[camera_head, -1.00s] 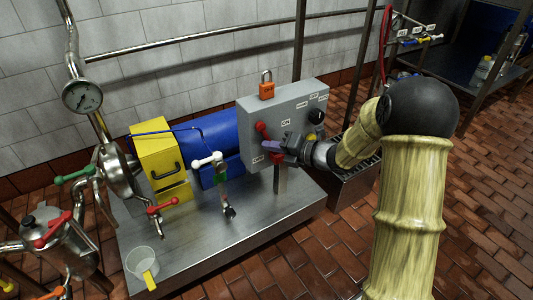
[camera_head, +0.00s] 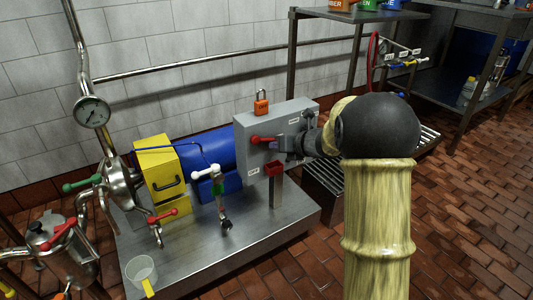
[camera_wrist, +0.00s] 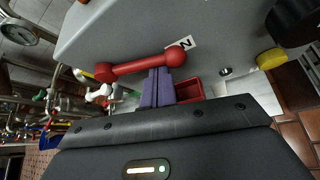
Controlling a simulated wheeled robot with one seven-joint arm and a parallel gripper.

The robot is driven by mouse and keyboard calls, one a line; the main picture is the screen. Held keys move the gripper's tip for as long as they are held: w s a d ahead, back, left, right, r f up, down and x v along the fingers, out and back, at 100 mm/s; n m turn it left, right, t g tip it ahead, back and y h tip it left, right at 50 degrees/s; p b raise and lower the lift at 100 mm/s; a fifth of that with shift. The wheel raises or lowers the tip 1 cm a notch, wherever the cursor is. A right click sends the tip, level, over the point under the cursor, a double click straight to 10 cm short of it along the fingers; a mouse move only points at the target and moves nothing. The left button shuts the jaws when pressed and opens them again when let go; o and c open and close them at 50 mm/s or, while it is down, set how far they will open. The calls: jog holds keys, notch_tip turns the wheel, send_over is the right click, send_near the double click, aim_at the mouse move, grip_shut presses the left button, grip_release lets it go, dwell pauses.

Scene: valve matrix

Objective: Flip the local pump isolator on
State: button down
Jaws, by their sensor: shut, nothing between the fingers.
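The grey control box (camera_head: 262,165) stands on the steel skid with a red lever (camera_head: 263,140) on its front face. The lever now lies nearly level, its free end to the left. In the wrist view the red lever (camera_wrist: 140,67) runs across above my fingers, with a round knob at each end. A white label (camera_wrist: 185,43), partly hidden, sits beside its right end. My gripper (camera_head: 280,146) is at the box's front, right beside the lever. Its purple fingers (camera_wrist: 157,88) are together and empty, just below the lever's right part; I cannot tell whether they touch it.
An orange padlock (camera_head: 261,101) is on top of the box. A red holder (camera_head: 275,168) sits on a post below the lever. A white-handled valve (camera_head: 207,174), yellow guard (camera_head: 154,167) and blue motor (camera_head: 210,147) stand to the left.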

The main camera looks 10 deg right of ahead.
jog(key=shift+w+d+r+p, duration=0.15)
jog(key=shift+r+p, duration=0.35)
jog(key=shift+r, duration=0.4)
notch_tip(320, 180, down, 3)
jog(key=b, duration=0.3)
jog(key=shift+f, duration=0.15)
jog(key=shift+s+d+f+b, duration=0.25)
jog(key=shift+s+f+b, duration=0.1)
jog(key=shift+f+b, duration=0.25)
jog(key=a+p+v, duration=0.1)
jog(key=p+v, duration=0.4)
jog(key=v, duration=0.5)
jog(key=shift+s+a+r, duration=0.35)
jog(key=shift+s+r, duration=0.05)
jog(key=shift+r, duration=0.1)
